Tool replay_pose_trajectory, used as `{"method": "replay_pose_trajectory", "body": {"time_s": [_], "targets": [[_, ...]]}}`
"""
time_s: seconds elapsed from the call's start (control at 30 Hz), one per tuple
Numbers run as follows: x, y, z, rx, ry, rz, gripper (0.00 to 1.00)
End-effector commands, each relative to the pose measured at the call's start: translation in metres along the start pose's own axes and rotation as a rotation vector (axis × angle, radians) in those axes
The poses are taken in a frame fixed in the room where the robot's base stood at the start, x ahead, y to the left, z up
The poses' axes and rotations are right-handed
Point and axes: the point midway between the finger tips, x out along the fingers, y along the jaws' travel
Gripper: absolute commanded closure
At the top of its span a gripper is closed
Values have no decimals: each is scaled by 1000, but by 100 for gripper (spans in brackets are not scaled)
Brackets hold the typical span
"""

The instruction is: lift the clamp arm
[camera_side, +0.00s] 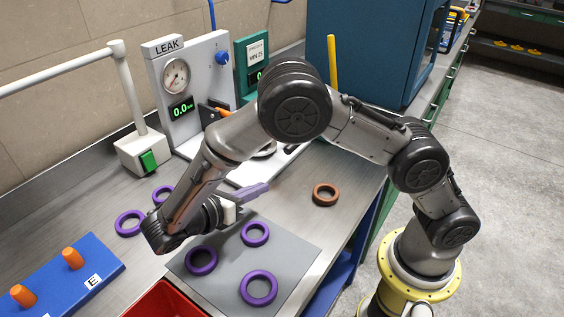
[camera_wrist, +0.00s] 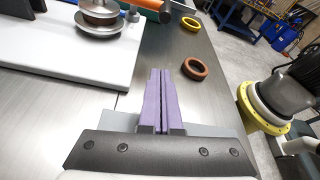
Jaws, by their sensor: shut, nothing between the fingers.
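The leak tester (camera_side: 197,75) is a white upright panel with a gauge and a green readout, standing on a white base plate. A dark arm with an orange handle (camera_side: 222,112), which looks like the clamp arm, shows in front of the panel. It is partly hidden behind my arm. In the wrist view a dark bar with an orange end (camera_wrist: 148,5) lies at the top edge, near stacked metal discs (camera_wrist: 99,22). I cannot tell its angle. My gripper (camera_side: 262,187) has purple fingers, shut and empty, over the bench. In the wrist view the fingers (camera_wrist: 160,75) point toward the bench beyond the base plate's right side.
Several purple rings (camera_side: 258,288) lie on and beside a grey mat (camera_side: 300,255). A brown ring (camera_side: 325,194) lies on the bench to the right. A blue board with orange pegs (camera_side: 105,258) and a red bin (camera_side: 165,302) are in front. A blue cabinet (camera_side: 370,50) stands behind.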

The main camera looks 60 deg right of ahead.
Motion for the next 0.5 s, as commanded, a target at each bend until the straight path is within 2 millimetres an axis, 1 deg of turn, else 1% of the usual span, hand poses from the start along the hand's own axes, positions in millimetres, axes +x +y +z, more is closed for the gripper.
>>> {"method": "replay_pose_trajectory", "body": {"time_s": [0.27,0.37,0.5], "targets": [[3,0,1,1,1,-2,100],[11,0,1,2,1,-3,100],[34,-1,1,-1,0,-6,100]]}}
